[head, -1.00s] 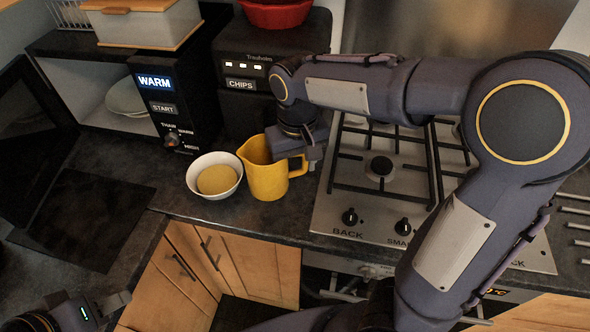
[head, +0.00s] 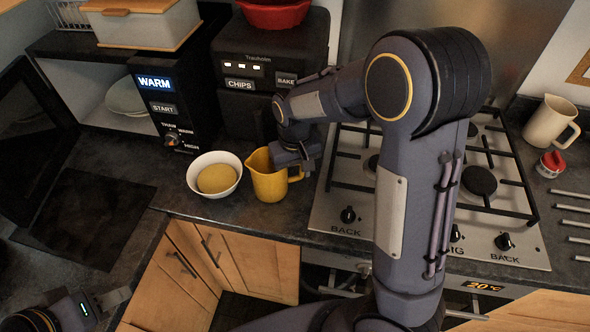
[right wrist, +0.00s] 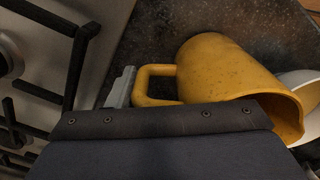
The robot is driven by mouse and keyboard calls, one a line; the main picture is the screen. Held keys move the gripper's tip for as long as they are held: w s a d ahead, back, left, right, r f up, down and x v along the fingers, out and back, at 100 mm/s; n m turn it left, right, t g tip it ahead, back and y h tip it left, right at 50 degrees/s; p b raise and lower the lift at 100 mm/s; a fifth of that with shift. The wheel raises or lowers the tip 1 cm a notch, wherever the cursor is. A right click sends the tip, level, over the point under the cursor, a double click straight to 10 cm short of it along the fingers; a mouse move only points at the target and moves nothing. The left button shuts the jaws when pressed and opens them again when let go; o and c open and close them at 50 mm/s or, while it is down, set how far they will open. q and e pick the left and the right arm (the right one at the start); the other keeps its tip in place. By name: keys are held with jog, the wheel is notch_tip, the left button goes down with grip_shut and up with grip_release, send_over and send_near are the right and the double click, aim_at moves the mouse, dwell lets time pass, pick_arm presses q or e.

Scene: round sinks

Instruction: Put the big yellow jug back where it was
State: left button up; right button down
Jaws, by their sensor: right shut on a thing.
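The big yellow jug (head: 267,176) stands on the dark countertop between the white bowl and the gas hob. Its handle points right, toward the hob. In the right wrist view the jug (right wrist: 215,70) shows its handle at the left, beside a grey finger of my gripper. My right gripper (head: 303,160) is at the handle and shut on it; the wrist housing hides most of the contact. My left gripper (head: 112,301) is at the lower left corner, low in front of the counter, empty and only partly in view.
A white bowl (head: 214,162) with a yellow round thing in it stands close left of the jug. The gas hob (head: 330,200) is just right. A black air fryer (head: 262,75) stands behind. A cream jug (head: 551,122) and a small red-topped container (head: 550,165) stand at the far right.

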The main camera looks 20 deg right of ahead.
jog(key=shift+f, duration=0.1)
jog(key=c, duration=0.7)
grip_release()
notch_tip(320, 180, up, 11)
jog(key=shift+b, duration=0.4)
jog(key=shift+s+r, duration=0.15)
jog(key=shift+r, duration=0.45)
jog(key=s+t+y, duration=0.1)
jog(key=s+t, duration=0.1)
jog(key=s, duration=0.5)
jog(key=s+d+f+m+t+y, duration=0.1)
jog(key=s, duration=0.6)
jog(key=s+t+y, duration=0.1)
jog(key=s+t, duration=0.1)
jog(key=s, duration=0.5)
jog(key=shift+d+f+m+t+y, duration=0.3)
jog(key=shift+f+y, duration=0.05)
jog(key=shift+y, duration=0.05)
